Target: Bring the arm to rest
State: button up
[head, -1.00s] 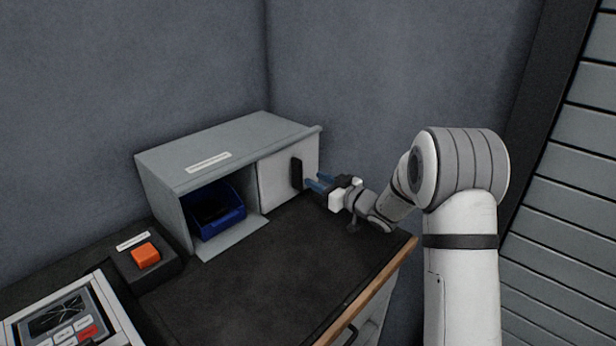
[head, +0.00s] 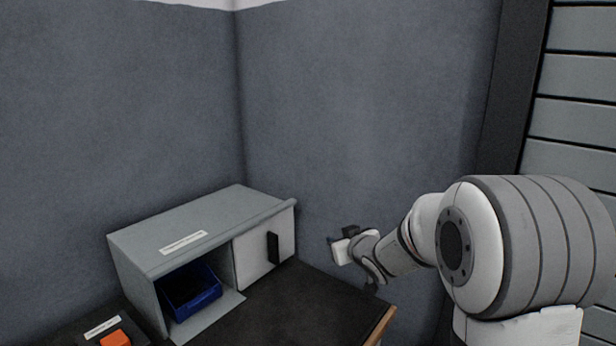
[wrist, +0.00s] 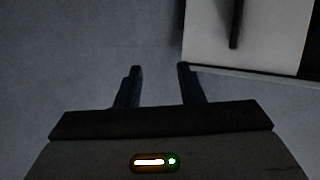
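My gripper (head: 334,241) is in the head view at the centre right, raised a little above the worktop and to the right of the grey cabinet. In the wrist view my gripper (wrist: 160,72) shows two dark fingers apart with nothing between them. The fingers point at the plain grey wall. My arm reaches in from the right of the head view.
The grey cabinet (head: 190,225) stands on the dark worktop (head: 300,308). Its white door (head: 258,255) with a black handle (head: 273,248) covers the right part. A blue bin (head: 192,292) sits in the open left part. An orange button (head: 115,338) is at lower left.

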jog(key=s+d+r+m+g+h+p, duration=0.2)
jog(key=s+d+r+h, duration=0.15)
jog(key=s+d, duration=0.2)
jog(key=s+d+m+g+h+p, duration=0.1)
jog(key=s+m+g+p, duration=0.2)
jog(key=s, duration=2.7)
jog(key=g, duration=0.5)
jog(key=shift+s+d+g+p, duration=0.2)
jog(key=shift+s+g+p, duration=0.1)
jog(key=shift+p, duration=0.1)
